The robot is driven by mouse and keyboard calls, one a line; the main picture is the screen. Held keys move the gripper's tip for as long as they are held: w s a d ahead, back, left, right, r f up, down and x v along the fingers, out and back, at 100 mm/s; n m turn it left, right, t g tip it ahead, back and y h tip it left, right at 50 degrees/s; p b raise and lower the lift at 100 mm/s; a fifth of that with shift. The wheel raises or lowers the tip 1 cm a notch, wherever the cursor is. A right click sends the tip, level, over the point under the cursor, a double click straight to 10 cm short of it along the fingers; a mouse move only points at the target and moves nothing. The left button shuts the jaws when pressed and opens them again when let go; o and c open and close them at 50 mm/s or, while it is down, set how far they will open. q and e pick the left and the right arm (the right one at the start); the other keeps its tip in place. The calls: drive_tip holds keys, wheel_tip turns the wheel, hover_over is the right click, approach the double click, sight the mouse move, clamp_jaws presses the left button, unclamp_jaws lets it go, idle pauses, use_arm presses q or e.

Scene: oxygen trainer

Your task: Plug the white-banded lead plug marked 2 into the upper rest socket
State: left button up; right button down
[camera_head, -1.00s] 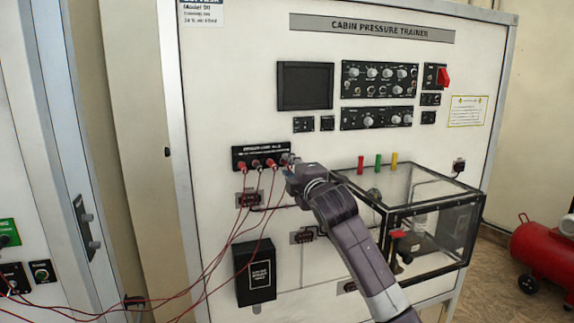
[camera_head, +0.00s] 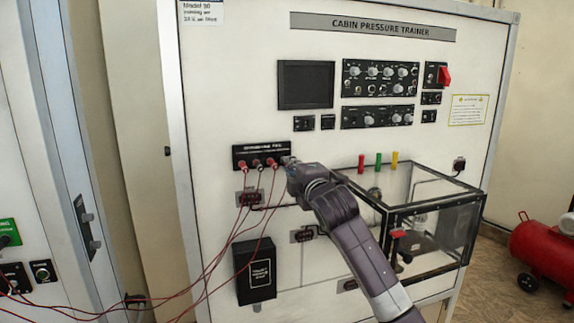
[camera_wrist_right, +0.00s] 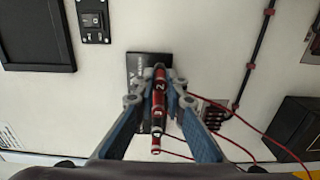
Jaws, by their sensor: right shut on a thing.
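My right gripper (camera_head: 289,172) is at the right end of the black socket strip (camera_head: 262,150) on the trainer's front. The wrist view shows its fingers (camera_wrist_right: 158,88) shut on a red plug marked 2 (camera_wrist_right: 157,87). Red, black and white segments line up below that mark; I cannot tell which belong to the held plug. The plug's tip is hidden, so I cannot tell whether it sits in a socket. A small plate with dark red sockets (camera_head: 248,198) is below the strip, probably a rest; it also shows in the wrist view (camera_wrist_right: 213,113). My left gripper is out of view.
Other plugs (camera_head: 257,163) stand in the strip, with red leads (camera_head: 232,235) hanging down left. A second socket plate (camera_head: 303,236) and a black box (camera_head: 256,272) are lower. A clear chamber (camera_head: 430,215) juts out at right, near my arm.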

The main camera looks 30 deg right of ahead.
drive_tip(key=shift+v, duration=2.4)
